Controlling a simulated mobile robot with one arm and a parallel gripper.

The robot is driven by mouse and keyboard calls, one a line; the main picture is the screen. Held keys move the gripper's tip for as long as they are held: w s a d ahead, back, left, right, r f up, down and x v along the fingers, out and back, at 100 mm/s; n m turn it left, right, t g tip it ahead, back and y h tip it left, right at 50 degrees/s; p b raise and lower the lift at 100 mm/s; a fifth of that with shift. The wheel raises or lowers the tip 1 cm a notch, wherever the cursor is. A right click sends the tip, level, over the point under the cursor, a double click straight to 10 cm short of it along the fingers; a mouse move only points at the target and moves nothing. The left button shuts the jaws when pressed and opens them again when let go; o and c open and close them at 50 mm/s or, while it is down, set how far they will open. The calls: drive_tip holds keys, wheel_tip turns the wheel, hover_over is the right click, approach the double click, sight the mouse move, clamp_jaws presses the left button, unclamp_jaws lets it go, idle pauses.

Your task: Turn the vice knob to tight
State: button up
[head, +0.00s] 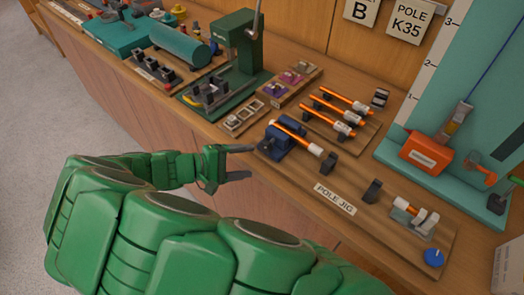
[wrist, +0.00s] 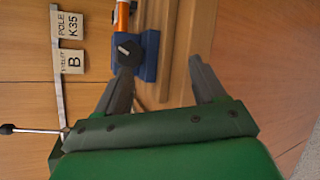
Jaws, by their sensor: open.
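The blue vice (head: 283,138) sits at the left end of the pole jig, with an orange pole (head: 296,130) running into it. Its dark round knob (head: 265,146) faces the bench's front edge. In the wrist view the knob (wrist: 128,49) shows a pale pointer line on the blue vice (wrist: 150,58); I cannot read any tight mark. My gripper (head: 248,161) is open and empty, in front of the bench edge, just left of the knob. In the wrist view my gripper (wrist: 160,75) has its left fingertip just below the knob in the picture; contact cannot be told.
The pole jig board (head: 325,182) carries black supports and a blue round knob (head: 433,257) at its right end. A green press (head: 240,45) stands behind left. More orange poles (head: 335,107) lie behind the vice. Free floor (head: 60,115) lies left of the bench.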

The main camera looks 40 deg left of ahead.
sight(264, 149)
drive_tip(key=s+d+f+n+t+y, duration=0.25)
drive_tip(key=n+t, duration=0.45)
drive_tip(key=n, duration=0.6)
drive_tip(key=shift+w+r+n+t+y, duration=0.45)
drive_tip(key=shift+w+r+n+y, duration=0.3)
drive_tip(key=shift+w, duration=0.55)
drive_tip(key=shift+w+r+n+t+y, duration=0.4)
drive_tip(key=shift+w+n+t+y, duration=0.15)
drive_tip(key=shift+w+n, duration=0.6)
drive_tip(key=shift+w+r+n+t+y, duration=0.4)
drive_tip(key=shift+w+r+n+y, duration=0.25)
drive_tip(key=shift+w, duration=0.8)
drive_tip(key=c, duration=1.1)
drive_tip(key=shift+a+m+h, duration=0.15)
drive_tip(key=shift+m+h, duration=1.05)
drive_tip(key=shift+m, duration=0.95)
